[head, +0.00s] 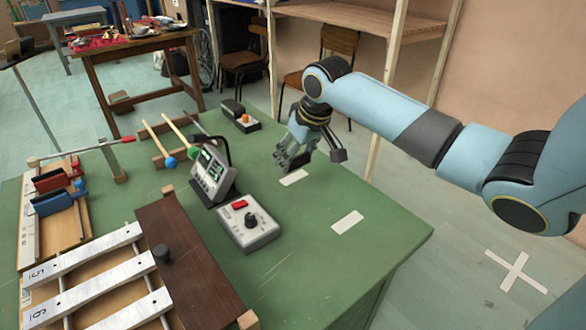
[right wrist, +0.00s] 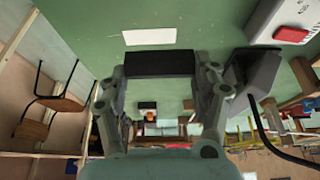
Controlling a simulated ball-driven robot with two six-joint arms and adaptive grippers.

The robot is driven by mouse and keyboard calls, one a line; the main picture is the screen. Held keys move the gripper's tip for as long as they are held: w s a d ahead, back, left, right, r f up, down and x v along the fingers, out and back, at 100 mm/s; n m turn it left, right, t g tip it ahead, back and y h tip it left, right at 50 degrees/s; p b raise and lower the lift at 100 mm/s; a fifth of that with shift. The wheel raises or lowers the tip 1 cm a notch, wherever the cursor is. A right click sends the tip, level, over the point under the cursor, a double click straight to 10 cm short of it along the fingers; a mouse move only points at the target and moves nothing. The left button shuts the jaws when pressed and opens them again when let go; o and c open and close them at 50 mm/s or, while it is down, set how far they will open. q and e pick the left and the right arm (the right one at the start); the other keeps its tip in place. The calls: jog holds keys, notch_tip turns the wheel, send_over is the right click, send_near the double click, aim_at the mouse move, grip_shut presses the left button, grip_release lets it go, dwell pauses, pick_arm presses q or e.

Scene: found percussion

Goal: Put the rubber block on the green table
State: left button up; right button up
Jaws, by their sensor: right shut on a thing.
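The green table (head: 300,235) fills the middle of the head view. My right gripper (head: 308,157) is over its far right part, close to a white rectangle. In the right wrist view, my right gripper (right wrist: 160,75) is shut on a dark rubber block (right wrist: 160,64), which spans between the fingertips. Green tabletop shows beyond the block. In the head view the block is hard to make out among the dark fingers. I cannot tell whether it touches the tabletop. My left gripper is not in view.
White rectangles (head: 347,222) mark the table; the one near the gripper also shows in the wrist view (right wrist: 150,36). A grey box with a knob (head: 247,225) and a tilted display (head: 213,176) stand left of the gripper. The right front tabletop is clear.

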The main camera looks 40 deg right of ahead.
aim_at(291, 174)
jog(key=shift+w+d+f, duration=0.4)
jog(key=shift+w+f, duration=0.05)
jog(key=shift+w, duration=0.1)
jog(key=shift+w+d+f, duration=0.35)
jog(key=shift+w+f, duration=0.05)
jog(key=shift+w, duration=0.15)
jog(key=shift+w+d+f, duration=0.1)
jog(key=shift+w+f, duration=0.05)
notch_tip(291, 174, down, 4)
jog(key=shift+r+b, duration=0.25)
jog(key=shift+b, duration=0.3)
jog(key=shift+f, duration=0.2)
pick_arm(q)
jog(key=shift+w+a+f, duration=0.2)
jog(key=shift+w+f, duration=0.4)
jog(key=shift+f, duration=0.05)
pick_arm(e)
jog(key=shift+f, duration=0.1)
jog(key=o, duration=1.1)
